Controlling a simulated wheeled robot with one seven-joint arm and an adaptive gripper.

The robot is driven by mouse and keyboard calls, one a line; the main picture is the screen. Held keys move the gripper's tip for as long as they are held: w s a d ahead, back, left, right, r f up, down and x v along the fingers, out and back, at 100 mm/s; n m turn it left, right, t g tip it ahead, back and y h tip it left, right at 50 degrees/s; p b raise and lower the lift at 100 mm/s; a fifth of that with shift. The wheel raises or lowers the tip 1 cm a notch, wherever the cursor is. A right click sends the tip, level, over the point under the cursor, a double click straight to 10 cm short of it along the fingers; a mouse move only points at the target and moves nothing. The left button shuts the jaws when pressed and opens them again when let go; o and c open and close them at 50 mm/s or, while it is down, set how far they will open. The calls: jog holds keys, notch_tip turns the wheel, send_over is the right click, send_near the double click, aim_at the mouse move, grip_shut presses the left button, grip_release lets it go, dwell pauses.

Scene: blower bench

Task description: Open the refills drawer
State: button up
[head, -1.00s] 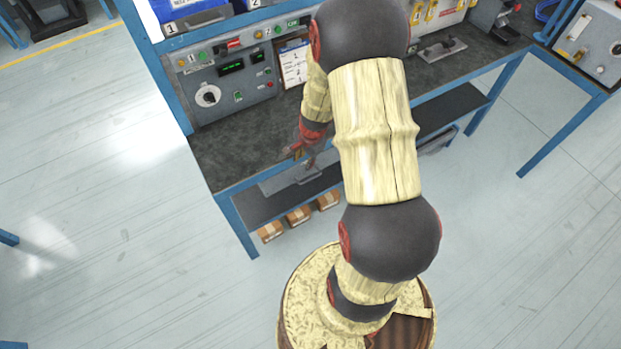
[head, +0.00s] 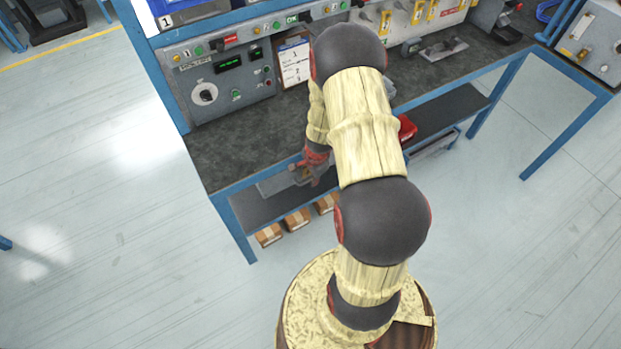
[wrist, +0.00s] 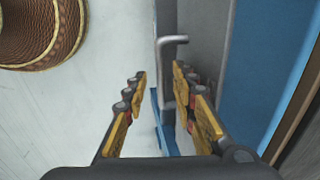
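A grey drawer (head: 272,186) hangs under the bench's front edge at the left; I cannot read a label on it. In the wrist view its grey front (wrist: 203,35) carries a bent metal bar handle (wrist: 168,62). My gripper (head: 313,172) is at this drawer front in the head view and hides its handle there. In the wrist view my gripper (wrist: 160,100) is open, with the handle running between its fingers, closer to the right finger. I cannot tell whether that finger touches it. The drawer looks shut.
A second drawer (head: 437,143) sits under the bench farther right. Cardboard boxes (head: 297,219) stand below the left drawer. A control panel (head: 222,85) and a clipboard sheet (head: 294,62) stand on the bench (head: 235,150). The floor in front is clear.

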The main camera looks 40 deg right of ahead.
jog(key=c, duration=0.4)
grip_shut()
dwell(0.5)
